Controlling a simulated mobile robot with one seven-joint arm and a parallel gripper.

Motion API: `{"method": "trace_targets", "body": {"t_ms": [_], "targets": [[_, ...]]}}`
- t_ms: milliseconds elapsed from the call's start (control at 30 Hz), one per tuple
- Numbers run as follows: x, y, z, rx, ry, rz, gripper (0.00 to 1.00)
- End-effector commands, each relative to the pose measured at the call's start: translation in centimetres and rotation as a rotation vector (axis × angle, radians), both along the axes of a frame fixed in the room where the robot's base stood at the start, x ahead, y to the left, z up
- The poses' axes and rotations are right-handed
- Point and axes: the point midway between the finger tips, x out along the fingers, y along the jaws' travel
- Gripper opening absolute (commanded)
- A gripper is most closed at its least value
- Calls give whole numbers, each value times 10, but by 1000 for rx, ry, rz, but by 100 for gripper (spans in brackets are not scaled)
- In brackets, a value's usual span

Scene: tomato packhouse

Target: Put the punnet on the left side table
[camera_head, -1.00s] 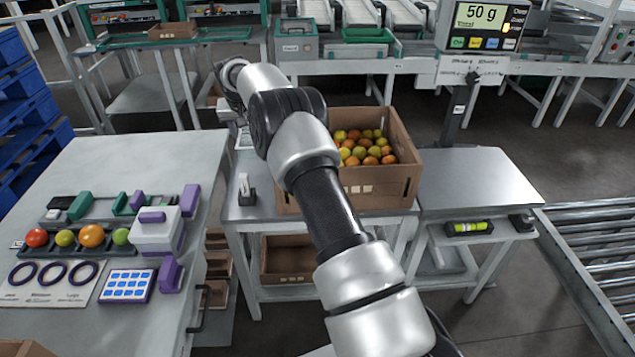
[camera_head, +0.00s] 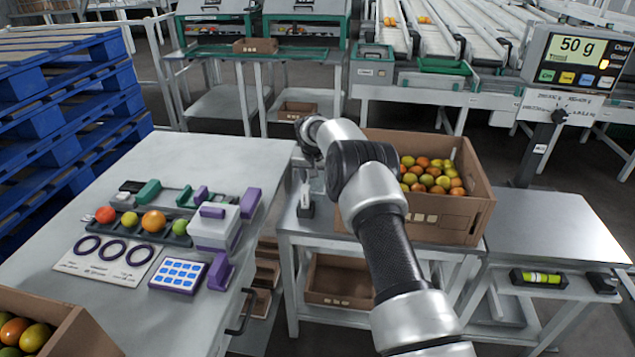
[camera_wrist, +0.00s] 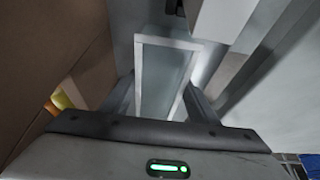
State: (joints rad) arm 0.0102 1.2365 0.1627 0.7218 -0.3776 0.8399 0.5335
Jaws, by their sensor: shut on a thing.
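The punnet (camera_wrist: 165,70), a clear-walled box with a pale rim, is between the fingers of my gripper (camera_wrist: 163,100) in the wrist view. The fingers are shut on it from both sides. In the head view my arm reaches over the middle bench, and the punnet and fingers cannot be made out there. The left side table (camera_head: 225,155) is a broad grey top at the left. My gripper is to the right of it, near the cardboard box wall.
The left table carries a row of fruit gauges (camera_head: 140,220), a ring card (camera_head: 105,255), a blue-celled pad (camera_head: 180,273) and a fruit carton (camera_head: 85,335). Its far part is bare. A cardboard box of tomatoes (camera_head: 450,215) stands on the middle bench. Blue pallets (camera_head: 50,90) stand behind left.

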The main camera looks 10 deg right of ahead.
Motion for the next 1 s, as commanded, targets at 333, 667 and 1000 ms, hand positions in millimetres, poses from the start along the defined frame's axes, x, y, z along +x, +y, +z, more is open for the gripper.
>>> {"method": "trace_targets", "body": {"t_ms": [333,667,1000], "targets": [[0,0,-4,0,1,0,66],[0,0,-2,0,1,0,73],[-16,6,47,0,-1,1,73]]}}
